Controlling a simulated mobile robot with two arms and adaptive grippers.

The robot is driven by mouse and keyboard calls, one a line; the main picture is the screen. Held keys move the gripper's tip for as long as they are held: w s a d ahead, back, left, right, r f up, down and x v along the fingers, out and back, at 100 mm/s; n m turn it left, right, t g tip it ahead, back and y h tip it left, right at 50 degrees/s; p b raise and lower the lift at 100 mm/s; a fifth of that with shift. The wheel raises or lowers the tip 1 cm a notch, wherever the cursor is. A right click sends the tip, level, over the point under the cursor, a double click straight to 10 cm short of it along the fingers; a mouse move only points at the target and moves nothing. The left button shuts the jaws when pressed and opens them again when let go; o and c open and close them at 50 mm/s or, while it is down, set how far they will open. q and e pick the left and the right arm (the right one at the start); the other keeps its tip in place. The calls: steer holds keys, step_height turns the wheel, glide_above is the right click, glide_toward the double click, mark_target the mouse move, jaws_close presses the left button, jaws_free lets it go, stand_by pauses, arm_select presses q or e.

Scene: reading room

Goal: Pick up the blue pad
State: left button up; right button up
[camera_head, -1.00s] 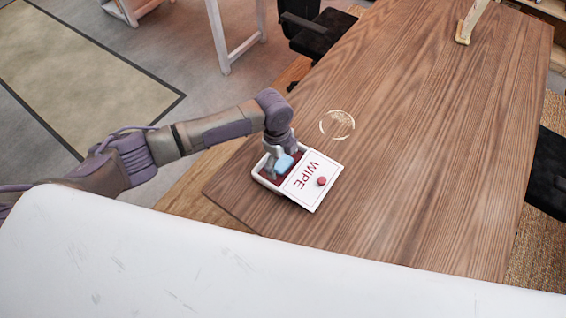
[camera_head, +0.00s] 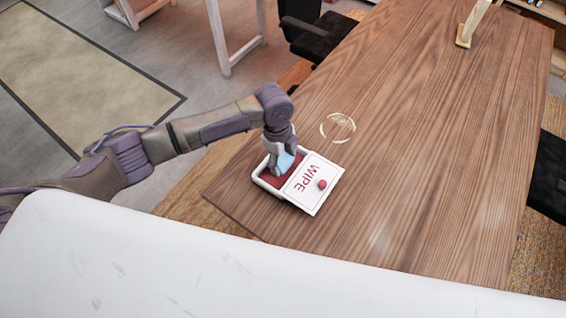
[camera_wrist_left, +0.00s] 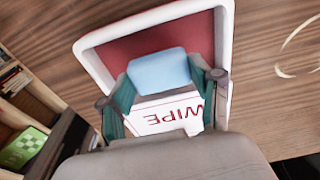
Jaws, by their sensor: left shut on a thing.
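The light blue pad (camera_head: 284,163) is at the white box with a red inside (camera_head: 266,184), near the table's left corner. My left gripper (camera_head: 280,158) reaches down over the box and is shut on the pad. In the left wrist view the blue pad (camera_wrist_left: 159,72) sits between the two fingers (camera_wrist_left: 163,90), with the box's red floor (camera_wrist_left: 130,48) beyond it. My right gripper is not in view.
The wooden table (camera_head: 420,130) is mostly clear. A pale ring mark (camera_head: 338,127) lies just beyond the box. A wooden stand (camera_head: 465,32) is at the far end. A black chair (camera_head: 318,32) stands at the far left side.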

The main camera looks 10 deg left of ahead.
arm_select(q)
steer(key=shift+d+r, duration=0.25)
steer(key=shift+r, duration=0.7)
steer(key=s+d+r+b, duration=0.2)
steer(key=d+r, duration=0.4)
steer(key=d, duration=0.5)
steer(key=shift+s+r, duration=0.3)
steer(key=shift+s, duration=0.2)
